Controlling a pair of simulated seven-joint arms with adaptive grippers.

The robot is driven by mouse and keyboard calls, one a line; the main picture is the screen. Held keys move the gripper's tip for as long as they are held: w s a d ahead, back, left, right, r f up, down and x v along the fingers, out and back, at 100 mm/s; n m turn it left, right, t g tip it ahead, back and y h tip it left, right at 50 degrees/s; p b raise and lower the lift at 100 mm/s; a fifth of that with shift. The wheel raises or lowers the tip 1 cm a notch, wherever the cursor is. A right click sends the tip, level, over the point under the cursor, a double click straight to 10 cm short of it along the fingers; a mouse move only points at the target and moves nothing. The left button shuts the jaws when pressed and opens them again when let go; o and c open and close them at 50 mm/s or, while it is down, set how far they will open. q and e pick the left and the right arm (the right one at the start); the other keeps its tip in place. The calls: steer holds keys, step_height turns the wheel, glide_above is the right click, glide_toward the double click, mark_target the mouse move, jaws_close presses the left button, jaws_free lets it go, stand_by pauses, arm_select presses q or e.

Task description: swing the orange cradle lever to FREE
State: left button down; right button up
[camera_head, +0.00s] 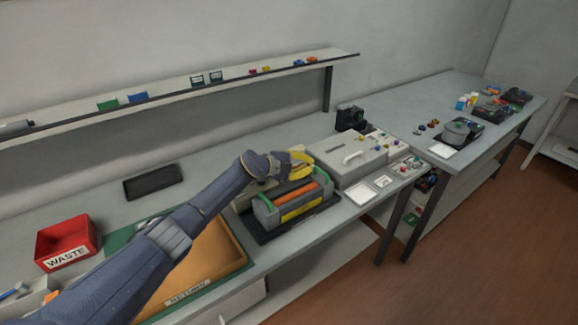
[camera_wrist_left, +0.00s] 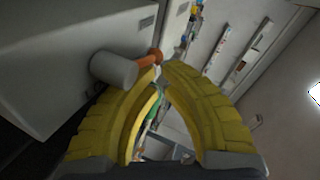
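The orange cradle lever (camera_wrist_left: 148,59) shows in the left wrist view as a short rod with a grey cylindrical end (camera_wrist_left: 114,69). It lies just left of and close against my left fingertips. My left gripper (camera_head: 308,157) has yellow fingers, bowed apart in the middle with tips drawn together (camera_wrist_left: 161,67). I see nothing clearly pinched between the tips; contact with the lever cannot be told. In the head view the gripper is above the back of a grey unit with green ends and an orange roller (camera_head: 297,194). No FREE mark is readable. My right gripper is not in view.
A grey box with a handle (camera_head: 352,168) stands close right of my gripper. An orange-brown tray (camera_head: 238,262) and a red WASTE bin (camera_head: 66,242) lie to the left. A shelf (camera_head: 180,92) runs along the wall. A second table (camera_head: 450,90) stands at right.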

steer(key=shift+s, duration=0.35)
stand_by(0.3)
